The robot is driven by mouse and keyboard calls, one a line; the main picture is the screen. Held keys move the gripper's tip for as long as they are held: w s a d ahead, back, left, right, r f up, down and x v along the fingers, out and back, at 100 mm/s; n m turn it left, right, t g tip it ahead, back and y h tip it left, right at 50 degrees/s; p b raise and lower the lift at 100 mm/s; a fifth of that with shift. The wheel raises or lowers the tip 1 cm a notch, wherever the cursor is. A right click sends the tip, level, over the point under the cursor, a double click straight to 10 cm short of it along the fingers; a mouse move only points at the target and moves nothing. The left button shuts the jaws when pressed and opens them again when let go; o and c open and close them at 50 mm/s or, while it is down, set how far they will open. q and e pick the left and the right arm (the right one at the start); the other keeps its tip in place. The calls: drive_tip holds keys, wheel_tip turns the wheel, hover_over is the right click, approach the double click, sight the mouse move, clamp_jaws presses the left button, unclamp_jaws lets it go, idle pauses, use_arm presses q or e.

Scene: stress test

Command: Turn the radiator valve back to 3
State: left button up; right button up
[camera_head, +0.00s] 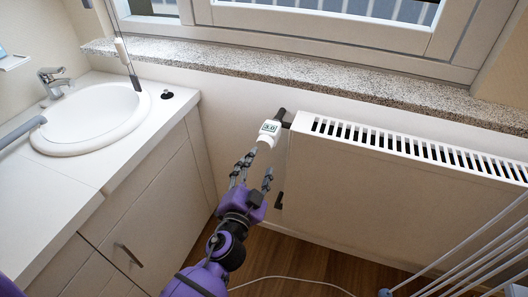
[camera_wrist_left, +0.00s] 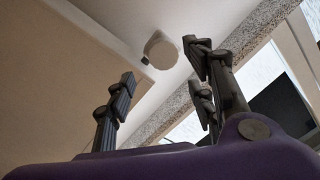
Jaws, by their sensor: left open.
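The white radiator valve (camera_head: 268,136) sits at the upper left corner of the radiator (camera_head: 380,190), on a dark fitting. It has a small lit display whose digits are too small to read surely. My left gripper (camera_head: 256,167) is open and empty just below the valve, its dark fingers spread and pointing up toward it. In the left wrist view the round end of the valve (camera_wrist_left: 162,50) shows between and beyond the open fingers of the left gripper (camera_wrist_left: 163,68); I see no contact. My right gripper is not in view.
A counter with a round sink (camera_head: 92,118) and cabinet (camera_head: 150,210) stands at the left. A granite sill (camera_head: 330,82) runs above the radiator under the window. A white rack (camera_head: 470,255) stands at the lower right. A white cable (camera_head: 290,279) lies on the wooden floor.

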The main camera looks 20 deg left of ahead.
sight(265, 148)
use_arm(q)
drive_tip(key=w, duration=0.6)
drive_tip(key=shift+w+a+p, duration=0.15)
drive_tip(key=shift+w+p, duration=0.05)
drive_tip(key=shift+p, duration=0.1)
drive_tip(key=shift+w, duration=0.35)
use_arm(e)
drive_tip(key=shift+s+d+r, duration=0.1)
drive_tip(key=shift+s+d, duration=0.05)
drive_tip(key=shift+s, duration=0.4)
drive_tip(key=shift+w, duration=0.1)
use_arm(q)
drive_tip(key=shift+c, duration=0.4)
